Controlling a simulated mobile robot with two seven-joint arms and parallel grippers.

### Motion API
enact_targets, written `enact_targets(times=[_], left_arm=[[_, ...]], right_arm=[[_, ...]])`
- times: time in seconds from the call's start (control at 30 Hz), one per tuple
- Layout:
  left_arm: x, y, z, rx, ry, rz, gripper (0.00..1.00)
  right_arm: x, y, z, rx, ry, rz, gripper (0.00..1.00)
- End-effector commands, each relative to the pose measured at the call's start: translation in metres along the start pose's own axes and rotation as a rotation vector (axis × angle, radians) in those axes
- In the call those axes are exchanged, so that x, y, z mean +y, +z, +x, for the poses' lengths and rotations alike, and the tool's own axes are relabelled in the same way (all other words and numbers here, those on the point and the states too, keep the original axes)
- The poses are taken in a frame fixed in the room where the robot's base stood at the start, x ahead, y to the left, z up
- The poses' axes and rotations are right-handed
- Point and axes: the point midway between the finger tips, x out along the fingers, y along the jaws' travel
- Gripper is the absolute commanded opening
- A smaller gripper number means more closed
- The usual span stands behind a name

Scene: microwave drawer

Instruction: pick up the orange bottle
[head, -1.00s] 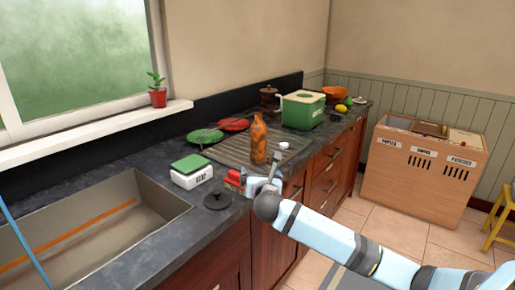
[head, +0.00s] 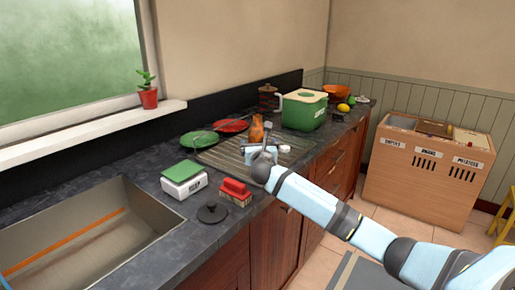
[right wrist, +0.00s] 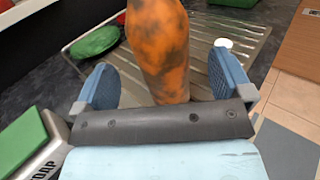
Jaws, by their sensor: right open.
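The orange bottle (right wrist: 158,50) has dark patches and stands upright on the grooved draining board (head: 297,153). In the head view the bottle (head: 257,130) is partly hidden behind my right gripper (head: 262,145). In the right wrist view my right gripper (right wrist: 160,88) is open. Its two blue fingers are on either side of the bottle's lower part, with a visible gap on each side. My left gripper is not in view.
A soap box (head: 184,180), a red brush (head: 236,191) and a black sink plug (head: 212,212) lie near the sink (head: 150,215). Green (head: 199,139) and red (head: 231,126) plates are behind the bottle. A green bin (head: 304,110) stands further right.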

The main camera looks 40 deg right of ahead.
Motion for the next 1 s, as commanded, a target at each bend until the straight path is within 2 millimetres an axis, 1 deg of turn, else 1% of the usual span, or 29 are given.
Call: enact_targets(times=[0.17,0.3,0.43,0.53,0.73,0.77,0.8,0.87,0.9,0.97,1.0], left_arm=[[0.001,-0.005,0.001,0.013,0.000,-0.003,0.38],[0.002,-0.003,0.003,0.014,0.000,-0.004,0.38],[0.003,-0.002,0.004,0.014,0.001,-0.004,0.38],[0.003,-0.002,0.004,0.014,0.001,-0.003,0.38],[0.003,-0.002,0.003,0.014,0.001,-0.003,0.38],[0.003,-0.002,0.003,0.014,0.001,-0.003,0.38],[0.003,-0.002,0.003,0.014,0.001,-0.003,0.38],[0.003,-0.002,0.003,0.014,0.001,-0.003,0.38],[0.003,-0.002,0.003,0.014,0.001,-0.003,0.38],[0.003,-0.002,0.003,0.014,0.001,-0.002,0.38],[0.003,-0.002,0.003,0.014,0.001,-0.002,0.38]], right_arm=[[0.000,0.001,0.013,0.000,-0.001,0.002,0.98],[0.000,0.002,0.035,0.000,-0.002,0.003,0.98],[0.000,0.002,0.051,0.001,-0.001,0.003,0.98],[0.000,0.002,0.056,0.000,0.000,0.002,0.98],[0.000,0.003,0.056,0.000,0.000,0.001,0.98],[0.000,0.003,0.056,0.000,0.000,0.001,0.91],[0.000,0.003,0.056,0.000,0.000,0.001,0.82],[0.000,0.002,0.056,0.000,0.000,0.001,0.68],[0.000,0.002,0.056,0.000,0.000,0.001,0.59],[0.000,0.002,0.056,0.000,0.000,0.001,0.45],[0.000,0.002,0.056,0.000,0.000,0.001,0.45]])
